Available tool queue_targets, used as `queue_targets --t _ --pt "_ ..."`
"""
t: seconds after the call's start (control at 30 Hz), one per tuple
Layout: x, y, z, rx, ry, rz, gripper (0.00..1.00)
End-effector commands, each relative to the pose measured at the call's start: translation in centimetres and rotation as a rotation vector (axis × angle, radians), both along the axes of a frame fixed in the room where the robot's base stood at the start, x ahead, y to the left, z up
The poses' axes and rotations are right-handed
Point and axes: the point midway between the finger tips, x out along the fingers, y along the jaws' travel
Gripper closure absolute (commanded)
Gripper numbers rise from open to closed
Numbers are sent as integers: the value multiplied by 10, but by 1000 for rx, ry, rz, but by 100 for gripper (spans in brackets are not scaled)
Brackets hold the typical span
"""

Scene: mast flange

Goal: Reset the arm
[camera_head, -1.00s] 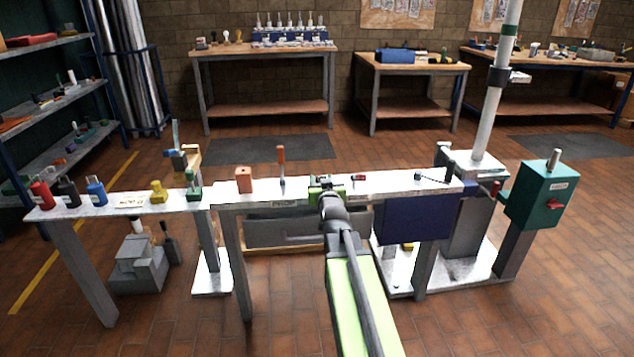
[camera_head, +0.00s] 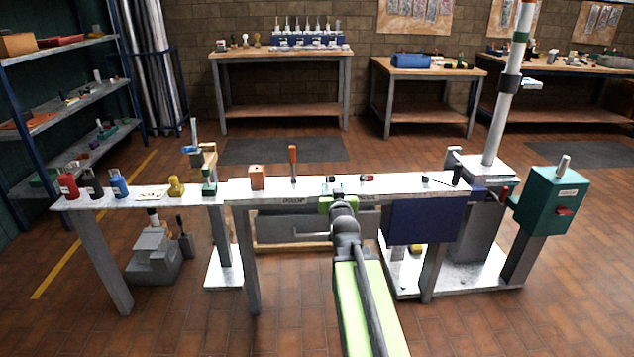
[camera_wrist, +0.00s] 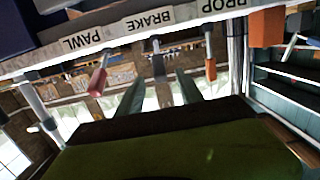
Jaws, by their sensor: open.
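My green arm reaches forward from the bottom of the head view to my gripper (camera_head: 333,190), which is at the near edge of the long white bench (camera_head: 400,184). In the wrist view my gripper (camera_wrist: 158,88) is open, with two dark fingers apart. A grey lever (camera_wrist: 158,64) under the BRAKE label shows between and beyond the fingers; I cannot tell whether they touch it. A red-handled lever (camera_wrist: 98,78) is by PAWL and an orange-handled one (camera_wrist: 210,68) by PROP. The labels appear upside down.
An orange block (camera_head: 257,178) and an upright orange handle (camera_head: 293,160) stand on the bench left of my gripper. A blue panel (camera_head: 425,221) hangs at its right, near a teal box (camera_head: 553,200) and white mast (camera_head: 498,125). Floor in front is clear.

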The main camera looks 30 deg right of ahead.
Motion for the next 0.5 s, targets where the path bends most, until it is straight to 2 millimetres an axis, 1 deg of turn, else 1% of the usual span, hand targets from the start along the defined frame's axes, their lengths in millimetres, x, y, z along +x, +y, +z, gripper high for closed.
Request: queue_targets --t 0.17,0.23,0.27,0.37,0.4,0.43,0.47,0.5 --pt "0 0 0 0 0 0 56" --pt "5 11 0 0 0 15 56" --pt "8 19 0 0 0 27 56" --pt "24 65 0 0 0 90 56" --pt "30 90 0 1 2 123 56" --pt "34 109 -4 7 14 148 56" --pt "37 129 -11 17 43 172 56" --pt "39 153 -25 35 100 202 56"
